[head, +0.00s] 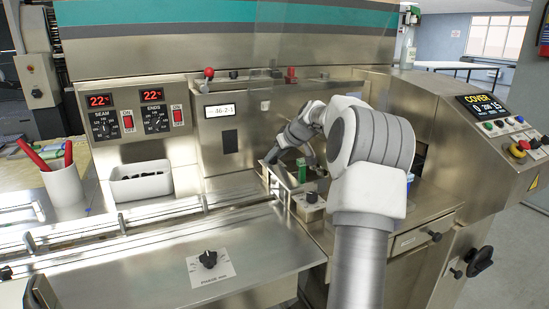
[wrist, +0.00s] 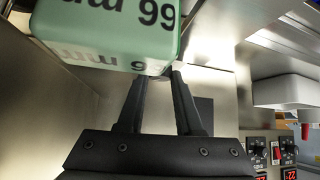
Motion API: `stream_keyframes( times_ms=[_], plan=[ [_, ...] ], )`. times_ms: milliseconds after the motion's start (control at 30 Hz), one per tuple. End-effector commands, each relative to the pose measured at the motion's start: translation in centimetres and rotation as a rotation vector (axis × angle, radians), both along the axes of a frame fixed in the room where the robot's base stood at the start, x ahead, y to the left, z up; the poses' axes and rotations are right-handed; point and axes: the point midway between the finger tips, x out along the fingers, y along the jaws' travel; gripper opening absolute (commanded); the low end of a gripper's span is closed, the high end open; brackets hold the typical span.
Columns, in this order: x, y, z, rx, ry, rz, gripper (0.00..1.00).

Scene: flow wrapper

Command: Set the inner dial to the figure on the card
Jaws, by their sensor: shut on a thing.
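My gripper (head: 272,158) reaches down into the machine's recess behind the front rail. In the wrist view its two dark fingers (wrist: 165,75) close together and their tips go out of sight at the edge of a green block. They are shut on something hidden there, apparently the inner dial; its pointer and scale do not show. The green block (wrist: 105,30) carries upside-down print that reads 66 mm the right way up. In the head view the green block (head: 303,172) stands just right of my fingers. A white plate (head: 220,111) on the back panel bears small figures, too small to read surely.
A black knob (head: 208,259) sits on the front cover, and another knob (head: 312,197) is close right of the recess. A white bin (head: 140,188) and a cup with red pens (head: 64,187) stand left. A clear guard (head: 285,40) hangs above.

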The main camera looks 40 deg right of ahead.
Motion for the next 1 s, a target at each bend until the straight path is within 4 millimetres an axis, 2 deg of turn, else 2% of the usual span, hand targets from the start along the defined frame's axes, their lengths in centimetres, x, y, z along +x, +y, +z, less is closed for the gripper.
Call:
stream_keyframes(
  times_ms=[300, 767, 800, 867, 1000],
  plan=[
    [-0.03, -0.19, -0.08, 0.000, 0.002, 0.095, 0.00],
    [-0.03, -0.15, -0.13, -0.001, 0.003, 0.108, 0.00],
    [-0.03, -0.15, -0.13, -0.001, 0.003, 0.108, 0.38],
    [-0.03, -0.15, -0.13, 0.000, 0.003, 0.107, 0.47],
    [-0.02, -0.14, -0.11, 0.000, 0.003, 0.107, 0.47]
  ],
)
